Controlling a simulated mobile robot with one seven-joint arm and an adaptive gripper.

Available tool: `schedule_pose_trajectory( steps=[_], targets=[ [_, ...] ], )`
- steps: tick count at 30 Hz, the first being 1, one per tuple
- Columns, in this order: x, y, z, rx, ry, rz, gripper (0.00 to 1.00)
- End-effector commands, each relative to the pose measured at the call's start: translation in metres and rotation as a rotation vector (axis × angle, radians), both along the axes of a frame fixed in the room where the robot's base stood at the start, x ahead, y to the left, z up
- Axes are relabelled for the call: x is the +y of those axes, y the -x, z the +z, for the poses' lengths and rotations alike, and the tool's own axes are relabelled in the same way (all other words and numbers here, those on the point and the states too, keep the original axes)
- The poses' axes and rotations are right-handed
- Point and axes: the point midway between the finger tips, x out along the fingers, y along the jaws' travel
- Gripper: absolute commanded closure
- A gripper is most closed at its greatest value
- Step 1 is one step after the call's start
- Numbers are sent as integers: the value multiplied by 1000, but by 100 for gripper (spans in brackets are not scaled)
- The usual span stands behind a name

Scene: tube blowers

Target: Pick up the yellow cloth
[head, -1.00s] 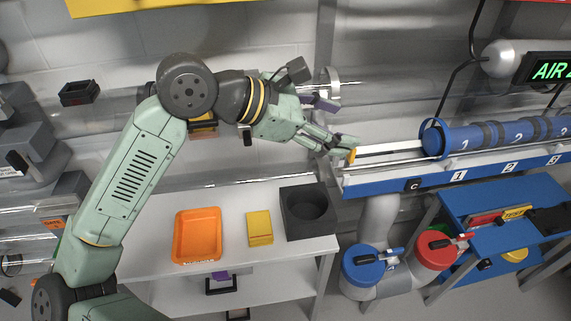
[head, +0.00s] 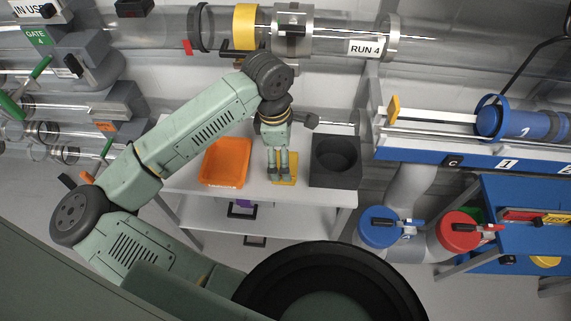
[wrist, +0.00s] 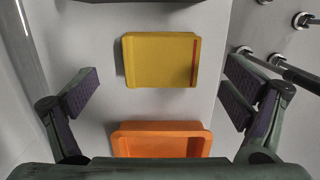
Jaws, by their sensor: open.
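The yellow cloth (head: 292,158) is a folded rectangular pad lying on the white shelf, between the orange tray and the dark block. My gripper (head: 278,178) hangs over it in the head view and hides part of it. In the wrist view the yellow cloth (wrist: 160,62) lies flat, centred between my open fingers (wrist: 162,92) and slightly ahead of them. A reddish strip runs along its right side. The fingers are apart, with nothing between them touching the pads; their exact height above the cloth cannot be told.
The orange tray (head: 226,163) sits left of the cloth and shows at the bottom of the wrist view (wrist: 160,141). The dark block with a round hole (head: 336,162) stands to the right. A clear tube with a RUN 4 label (head: 366,47) runs behind and above the shelf.

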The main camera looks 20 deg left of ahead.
Motion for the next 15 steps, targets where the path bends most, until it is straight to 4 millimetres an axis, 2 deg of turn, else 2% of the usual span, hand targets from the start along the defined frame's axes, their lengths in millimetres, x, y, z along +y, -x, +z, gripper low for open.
schedule_pose_trajectory(
  steps=[7,15],
  targets=[
    [-4,3,-32,0,6,2,6],
    [-4,2,-41,-1,3,1,6]
  ],
)
